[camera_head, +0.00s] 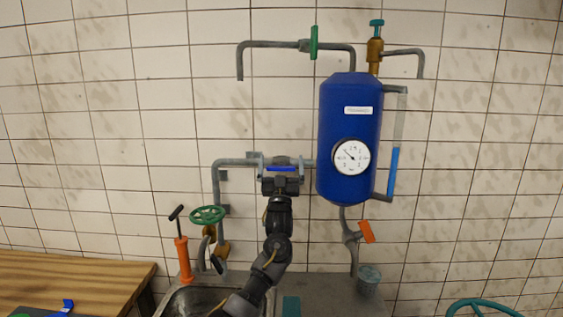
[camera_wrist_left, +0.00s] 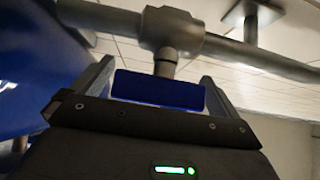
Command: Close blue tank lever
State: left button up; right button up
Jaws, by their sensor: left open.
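The blue lever (camera_head: 281,168) sits on the grey pipe left of the blue tank (camera_head: 349,110). In the left wrist view the lever (camera_wrist_left: 158,89) is a flat blue bar under a grey valve body (camera_wrist_left: 172,30). My left gripper (camera_head: 281,172) is raised in front of the pipe, with the lever between its fingers. In the left wrist view the open fingers of my left gripper (camera_wrist_left: 160,85) stand on either side of the lever, with a gap at the right. Contact at the left end is hard to tell. My right gripper is not in view.
A gauge (camera_head: 351,157) is on the tank front. An orange lever (camera_head: 366,232) is on the pipe below it. A green handwheel (camera_head: 208,214) and an orange hand pump (camera_head: 183,258) stand left of my arm. A sink (camera_head: 190,304) lies below.

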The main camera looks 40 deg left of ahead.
pick_arm(q)
jog(key=c, duration=0.9)
